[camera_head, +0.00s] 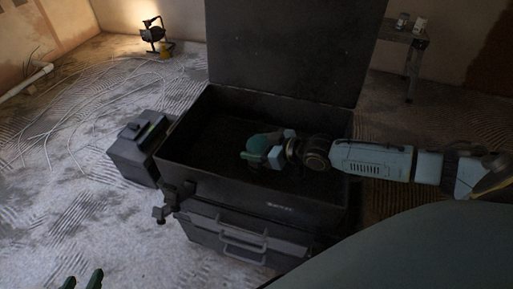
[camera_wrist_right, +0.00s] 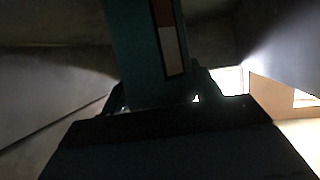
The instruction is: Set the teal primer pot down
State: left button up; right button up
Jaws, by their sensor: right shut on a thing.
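The teal primer pot (camera_head: 261,143) is in my right gripper (camera_head: 256,152), which is shut on it. Both are over the inside of the open dark toolbox (camera_head: 240,190). In the wrist view the pot (camera_wrist_right: 142,45) is a dark teal body with a red and white label, between the fingers of the right gripper (camera_wrist_right: 160,95). I cannot tell whether the pot touches the toolbox floor. My left gripper (camera_head: 82,281) shows only its green fingertips at the bottom left edge; they are apart and empty.
The toolbox's raised lid (camera_head: 290,50) stands at the back. A smaller dark case (camera_head: 135,160) sits to the left. A work lamp (camera_head: 153,33), loose cables (camera_head: 75,105) and a side table (camera_head: 405,35) are further back. The plastered floor at the left is mostly clear.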

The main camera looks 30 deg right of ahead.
pick_arm(q)
jog(key=shift+w+d+r+t, duration=0.1)
jog(key=shift+w+r+t, duration=0.15)
jog(key=shift+t, duration=0.05)
pick_arm(e)
jog(key=o, duration=1.3)
jog(key=shift+f, duration=0.1)
pick_arm(q)
jog(key=s+a+f+g+y+p, duration=0.2)
jog(key=s+a+f+g+p, duration=0.2)
jog(key=s+f+g, duration=0.4)
jog(key=shift+s+a+f+n, duration=0.35)
jog(key=shift+s+a, duration=0.2)
jog(key=shift+s, duration=0.35)
pick_arm(e)
jog(key=shift+v, duration=3.8)
jog(key=shift+w, duration=0.1)
